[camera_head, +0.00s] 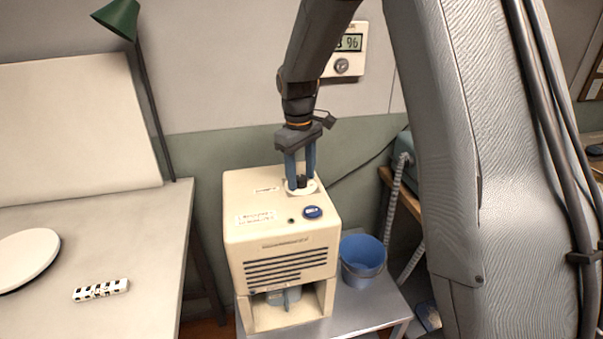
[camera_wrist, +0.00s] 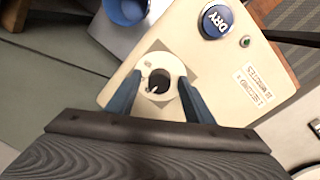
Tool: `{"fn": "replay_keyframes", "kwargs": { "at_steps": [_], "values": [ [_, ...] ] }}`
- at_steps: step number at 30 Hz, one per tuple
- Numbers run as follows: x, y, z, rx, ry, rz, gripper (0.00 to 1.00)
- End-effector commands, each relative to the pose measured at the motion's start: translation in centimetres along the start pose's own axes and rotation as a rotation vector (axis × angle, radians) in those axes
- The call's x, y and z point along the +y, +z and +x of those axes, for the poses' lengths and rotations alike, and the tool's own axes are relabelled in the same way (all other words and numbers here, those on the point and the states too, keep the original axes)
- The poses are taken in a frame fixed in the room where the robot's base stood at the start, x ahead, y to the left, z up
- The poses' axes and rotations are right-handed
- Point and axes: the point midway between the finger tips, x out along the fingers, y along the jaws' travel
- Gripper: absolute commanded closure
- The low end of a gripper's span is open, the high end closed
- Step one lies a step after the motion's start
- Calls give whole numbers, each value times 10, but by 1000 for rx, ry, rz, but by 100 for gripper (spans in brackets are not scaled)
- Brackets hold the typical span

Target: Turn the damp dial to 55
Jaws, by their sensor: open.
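The damp dial (camera_wrist: 159,84) is a dark knob on a pale round plate on top of the cream dehumidifier-like box (camera_head: 283,231). In the head view the dial (camera_head: 301,183) sits near the back right of the top. My gripper (camera_head: 300,172) points down over it, with blue fingers open on either side. In the wrist view my gripper (camera_wrist: 158,97) straddles the dial; I cannot tell whether the fingers touch it. The dial's setting is too small to read. A wall display (camera_head: 349,43) ends in "%", its digits partly hidden by my arm.
A blue round button marked DRY (camera_head: 313,212) is on the box top, near a small green light (camera_wrist: 245,41). A blue bucket (camera_head: 362,260) stands right of the box on a metal table (camera_head: 362,302). A drafting desk (camera_head: 130,285) is at left.

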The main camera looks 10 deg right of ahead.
Motion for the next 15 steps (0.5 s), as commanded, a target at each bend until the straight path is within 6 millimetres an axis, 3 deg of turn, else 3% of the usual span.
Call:
{"fn": "replay_keyframes", "kwargs": {
  "at_steps": [5, 12, 15],
  "values": [
    [0, 0, 0, 0, 0, 0, 54],
    [0, 0, 0, 1, 0, 0, 94],
    [0, 0, 0, 1, 0, 2, 94]
  ]
}}
